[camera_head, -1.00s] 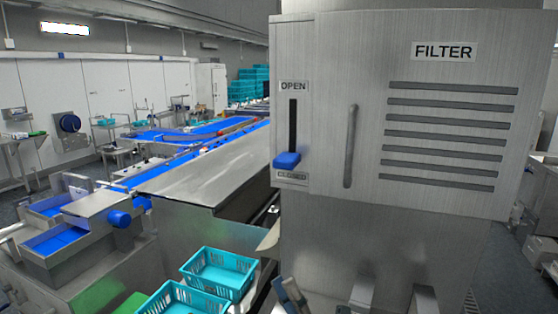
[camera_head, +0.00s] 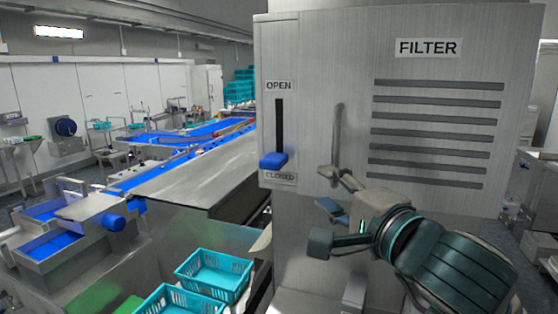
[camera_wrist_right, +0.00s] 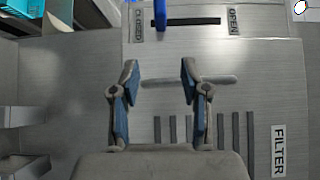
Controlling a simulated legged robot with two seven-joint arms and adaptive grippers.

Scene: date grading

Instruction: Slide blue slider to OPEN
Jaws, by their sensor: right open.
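The blue slider (camera_head: 273,161) sits at the bottom of a dark vertical slot (camera_head: 279,122) on the metal filter cabinet, just above the CLOSED label (camera_head: 279,176). The OPEN label (camera_head: 279,86) is above the slot's top. My right gripper (camera_head: 322,208) is open and empty, below and to the right of the slider, in front of the cabinet. In the right wrist view the slider (camera_wrist_right: 160,14) shows at the top edge, beyond the open fingers (camera_wrist_right: 156,85) and apart from them. My left gripper is not seen in the head view.
A vertical handle bar (camera_head: 336,145) stands on the cabinet right of the slot. Vent slits (camera_head: 436,122) and a FILTER label (camera_head: 428,47) are further right. Turquoise crates (camera_head: 213,273) and a metal conveyor cover (camera_head: 195,177) lie left of the cabinet.

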